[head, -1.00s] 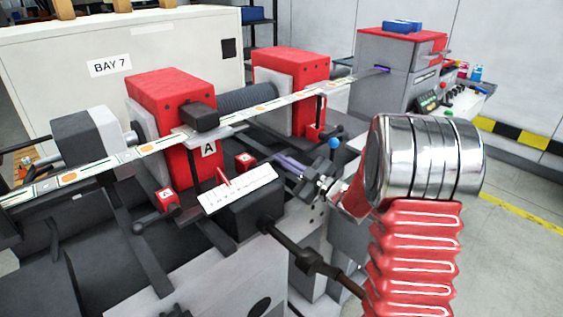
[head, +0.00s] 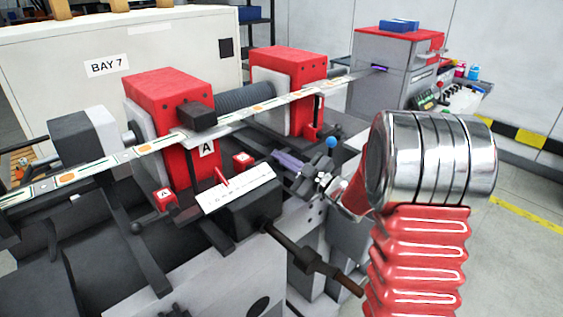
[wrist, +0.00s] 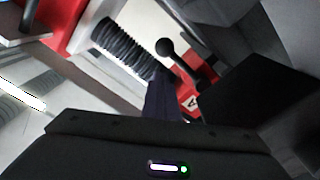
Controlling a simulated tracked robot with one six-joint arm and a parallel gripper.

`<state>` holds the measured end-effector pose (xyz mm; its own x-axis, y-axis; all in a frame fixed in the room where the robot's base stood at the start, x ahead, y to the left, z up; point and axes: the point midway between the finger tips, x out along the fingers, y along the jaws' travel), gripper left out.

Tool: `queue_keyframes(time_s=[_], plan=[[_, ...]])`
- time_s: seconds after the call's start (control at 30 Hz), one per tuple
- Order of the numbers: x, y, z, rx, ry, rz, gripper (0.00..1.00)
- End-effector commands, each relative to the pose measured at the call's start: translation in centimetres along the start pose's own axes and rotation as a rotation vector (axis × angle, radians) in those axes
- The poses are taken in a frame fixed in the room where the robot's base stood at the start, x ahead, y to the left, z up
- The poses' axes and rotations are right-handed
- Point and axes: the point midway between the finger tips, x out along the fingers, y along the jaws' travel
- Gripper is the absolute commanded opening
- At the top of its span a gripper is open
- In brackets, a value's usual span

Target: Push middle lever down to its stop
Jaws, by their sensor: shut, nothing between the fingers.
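My gripper (head: 280,157) is shut and empty, with its slim dark purple fingers pointing left over the machine, right of a red block marked A (head: 243,159). The fingers also show in the wrist view (wrist: 162,85). There a lever with a black ball knob (wrist: 165,46) runs from a red block with an A label (wrist: 192,102). The knob lies just beyond the fingertips in the picture; I cannot tell whether they touch. This is probably the middle lever, but its arm is not clear in the head view.
A white scale plate (head: 238,190) with a red pointer sits in front of the block. The label web (head: 110,160) crosses past two red housings (head: 172,105) (head: 290,75). A blue ball knob (head: 331,142) stands right of the gripper, close to my arm.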

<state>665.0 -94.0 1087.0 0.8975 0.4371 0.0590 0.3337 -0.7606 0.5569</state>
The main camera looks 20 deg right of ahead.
Motion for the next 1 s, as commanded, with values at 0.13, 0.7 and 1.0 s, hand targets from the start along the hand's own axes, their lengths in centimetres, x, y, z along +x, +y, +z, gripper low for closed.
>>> queue_keyframes(time_s=[0.13,0.7,1.0], plan=[[-0.3,0.2,-2.0,-0.002,0.005,0.000,0.00],[-9.4,0.1,-1.6,-0.001,0.003,0.000,0.00],[-10.2,0.0,-1.6,-0.001,0.004,-0.002,0.00]])
